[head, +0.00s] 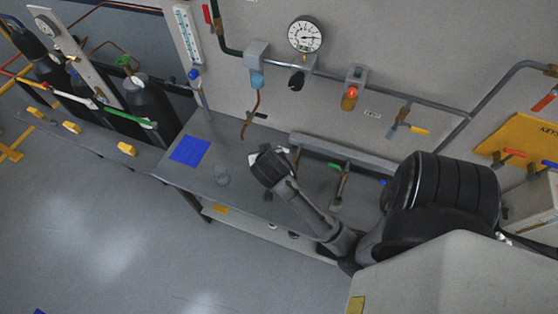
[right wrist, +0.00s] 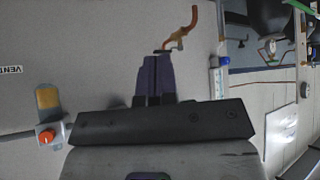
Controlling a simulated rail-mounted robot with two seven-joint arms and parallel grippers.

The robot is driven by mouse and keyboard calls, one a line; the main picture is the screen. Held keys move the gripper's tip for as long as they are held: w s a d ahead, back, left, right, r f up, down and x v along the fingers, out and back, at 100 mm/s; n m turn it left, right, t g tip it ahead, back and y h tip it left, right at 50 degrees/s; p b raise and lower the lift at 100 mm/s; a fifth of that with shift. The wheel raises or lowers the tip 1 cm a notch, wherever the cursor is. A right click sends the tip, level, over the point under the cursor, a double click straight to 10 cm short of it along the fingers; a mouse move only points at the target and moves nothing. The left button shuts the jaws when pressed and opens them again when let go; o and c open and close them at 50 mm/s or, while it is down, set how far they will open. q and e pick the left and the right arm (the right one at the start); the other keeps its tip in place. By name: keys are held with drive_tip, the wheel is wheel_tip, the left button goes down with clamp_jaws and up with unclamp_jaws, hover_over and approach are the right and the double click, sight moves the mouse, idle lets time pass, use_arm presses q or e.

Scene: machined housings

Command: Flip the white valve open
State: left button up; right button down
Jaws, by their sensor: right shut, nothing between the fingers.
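A white valve handle (head: 73,97) lies along the pipe run at the far left of the head view, between a red handle (head: 24,80) and a green handle (head: 135,122). Whether the white handle shows in the right wrist view I cannot tell. My right gripper (head: 258,158) is over the grey bench in the head view, well to the right of the white handle. In the right wrist view its dark fingers (right wrist: 155,80) are together and empty, below a copper spout (right wrist: 184,28) in the picture. My left gripper is not in view.
Gas cylinders (head: 150,100) stand beside the pipe run. The bench (head: 208,168) carries a blue square (head: 190,149) and a clear round item (head: 221,176). A gauge (head: 305,36) and an orange-knobbed fitting (head: 349,95) are on the wall.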

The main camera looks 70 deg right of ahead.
drive_tip(key=w+d+f+m+g+h+b, duration=0.1)
drive_tip(key=d+f+m+g+b, duration=0.3)
drive_tip(key=m, duration=0.4)
drive_tip(key=w+d+f+m+g+h+b, duration=0.1)
drive_tip(key=d+f+m+g+b, duration=0.1)
drive_tip(key=d+f+m+b, duration=0.35)
use_arm(q)
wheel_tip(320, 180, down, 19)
drive_tip(key=b, duration=0.7)
use_arm(e)
drive_tip(key=w+a+f+m+g+y, duration=0.2)
drive_tip(key=f+m, duration=0.3)
drive_tip(key=m, duration=0.5)
drive_tip(key=shift+w+a+f+g+y, duration=0.2)
drive_tip(key=shift+w+g+y, duration=0.3)
drive_tip(key=shift+w+y, duration=0.3)
drive_tip(key=shift+d, duration=0.1)
